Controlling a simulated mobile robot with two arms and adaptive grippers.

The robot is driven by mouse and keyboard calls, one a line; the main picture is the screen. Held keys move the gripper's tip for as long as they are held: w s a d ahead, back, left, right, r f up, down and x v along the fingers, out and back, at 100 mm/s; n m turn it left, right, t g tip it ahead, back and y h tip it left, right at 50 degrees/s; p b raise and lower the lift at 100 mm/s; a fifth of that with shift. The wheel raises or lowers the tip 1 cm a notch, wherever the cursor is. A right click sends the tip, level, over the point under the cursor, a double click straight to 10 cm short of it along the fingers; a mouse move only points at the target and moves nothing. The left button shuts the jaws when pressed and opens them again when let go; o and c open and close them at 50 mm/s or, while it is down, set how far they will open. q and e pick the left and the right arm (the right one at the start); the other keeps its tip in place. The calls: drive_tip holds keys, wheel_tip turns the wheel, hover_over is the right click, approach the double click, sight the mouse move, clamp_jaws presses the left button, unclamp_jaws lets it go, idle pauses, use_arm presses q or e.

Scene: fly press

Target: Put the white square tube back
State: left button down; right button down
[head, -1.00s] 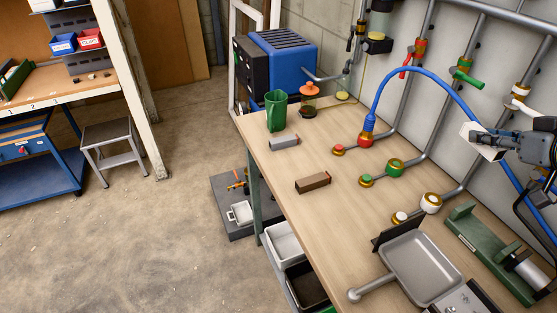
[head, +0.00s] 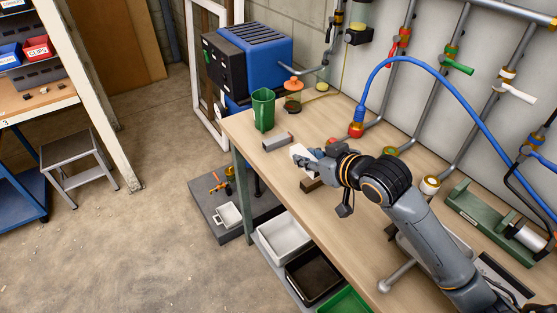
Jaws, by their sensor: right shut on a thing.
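The white square tube (head: 298,153) is in my right gripper (head: 308,159), which is shut on it above the far part of the wooden bench (head: 345,226). The gripper hides part of the tube, and I cannot tell whether the tube touches the bench top. A grey bar (head: 278,142) lies on the bench just beyond the tube. A brown bar (head: 312,184) lies on the nearer side, partly hidden by the gripper. My left gripper is not in view.
A green cup (head: 263,109) and an orange-topped jar (head: 293,96) stand at the bench's far end. A blue hose (head: 448,88) arches above pipe fittings on the right. My right arm covers much of a metal pan (head: 398,274). Bench space is clear left of the arm.

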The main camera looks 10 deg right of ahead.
drive_tip(key=w+f, duration=0.3)
drive_tip(key=w, duration=0.1)
drive_tip(key=w+d+f+p, duration=0.1)
drive_tip(key=w+f, duration=0.2)
drive_tip(key=w, duration=0.2)
drive_tip(key=w+f, duration=0.3)
drive_tip(key=w, duration=0.1)
drive_tip(key=shift+w+d+f+p, duration=0.2)
drive_tip(key=shift+d+f+p, duration=0.15)
drive_tip(key=shift+d+f, duration=0.05)
wheel_tip(320, 180, down, 2)
drive_tip(key=shift+f+p, duration=0.15)
drive_tip(key=shift+p, duration=0.3)
drive_tip(key=shift+f, duration=0.4)
drive_tip(key=shift+f, duration=0.15)
drive_tip(key=c, duration=1.1)
unclamp_jaws()
drive_tip(key=shift+o, duration=0.2)
